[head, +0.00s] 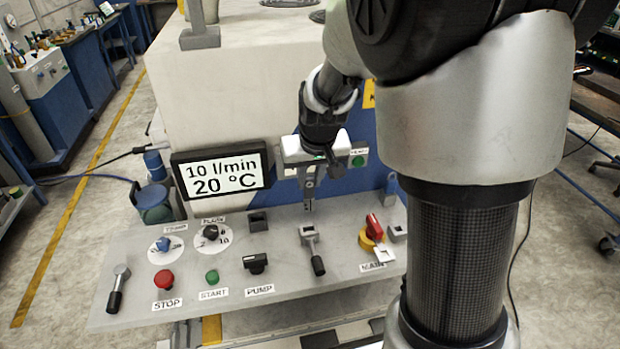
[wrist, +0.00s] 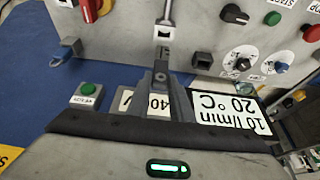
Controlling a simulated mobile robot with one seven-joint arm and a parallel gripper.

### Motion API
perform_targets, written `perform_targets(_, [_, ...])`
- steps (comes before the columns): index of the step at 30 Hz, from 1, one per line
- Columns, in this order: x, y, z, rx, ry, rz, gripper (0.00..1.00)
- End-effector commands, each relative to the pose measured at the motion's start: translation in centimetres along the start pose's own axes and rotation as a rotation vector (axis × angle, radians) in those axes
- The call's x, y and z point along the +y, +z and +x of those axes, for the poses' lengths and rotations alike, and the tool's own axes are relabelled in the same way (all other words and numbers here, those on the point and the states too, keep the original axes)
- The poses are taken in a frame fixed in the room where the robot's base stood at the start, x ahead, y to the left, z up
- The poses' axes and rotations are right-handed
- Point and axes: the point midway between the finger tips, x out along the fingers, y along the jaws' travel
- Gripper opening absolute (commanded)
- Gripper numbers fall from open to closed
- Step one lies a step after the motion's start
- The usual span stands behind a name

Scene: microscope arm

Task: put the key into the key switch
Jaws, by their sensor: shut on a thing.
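My gripper (head: 308,178) points down above the back of the sloped control panel. It is shut on a small dark grey key (head: 308,204), whose narrow end sticks out below the fingers. In the wrist view the key (wrist: 162,56) points towards a lever with a square metal head (wrist: 164,30). The key appears apart from the panel. No part is labelled as the key switch, so I cannot tell which it is. A dark square block (head: 258,221) sits left of the gripper, and also shows in the wrist view (wrist: 203,60). A grey square block (head: 397,232) sits at the right.
The panel (head: 190,295) carries a red STOP button (head: 164,279), a green START button (head: 212,276), a PUMP switch (head: 256,263) and a red-yellow MAIN switch (head: 373,228). A lever (head: 312,250) stands just in front of the gripper. A display (head: 220,173) stands to its left.

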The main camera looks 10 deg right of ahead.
Motion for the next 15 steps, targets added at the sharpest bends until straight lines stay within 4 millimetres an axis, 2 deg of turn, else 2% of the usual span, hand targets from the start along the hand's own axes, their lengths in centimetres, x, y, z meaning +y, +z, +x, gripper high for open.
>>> perform_targets(9, [0.0,0.0,0.1,0.001,0.0,0.0,0.0])
perform_targets(15, [0.0,0.5,1.1,0.0,0.0,0.0,0.0])
